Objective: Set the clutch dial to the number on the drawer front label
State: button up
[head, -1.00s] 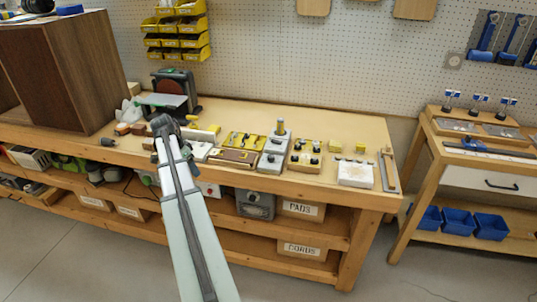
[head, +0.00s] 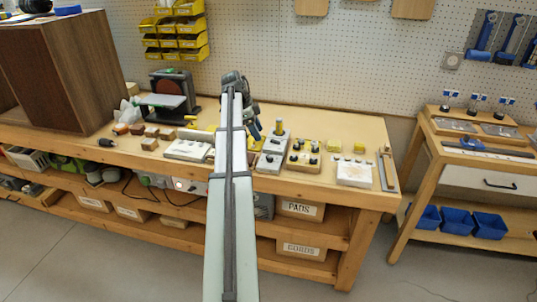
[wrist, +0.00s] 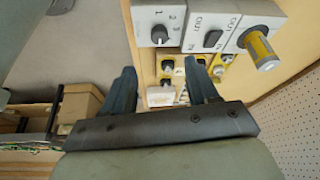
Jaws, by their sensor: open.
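In the wrist view a light grey box carries a dark round dial (wrist: 159,35) with the numbers 1, 2 and 3 beside it. Which number its pointer meets is too small to tell. No clutch label is readable. My gripper (wrist: 163,78) is open and empty, its two dark blue fingers apart, short of the dial box in the picture. In the head view my arm hides much of the hand. A white drawer front (head: 485,180) with a black handle is on the right bench; I can read no label on it.
Beside the dial are an OUT/IN switch (wrist: 212,38) and a yellow cylinder (wrist: 262,50) on grey boxes. Yellow panels with dark knobs (wrist: 197,72) lie beyond. The bench (head: 320,117) is clear behind the row. Boxes marked PADS (head: 300,209) and CORDS (head: 301,249) sit below.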

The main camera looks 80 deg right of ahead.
aim_at(270, 156)
jog(key=x, duration=1.2)
jog(key=shift+w, duration=0.15)
jog(key=c, duration=1)
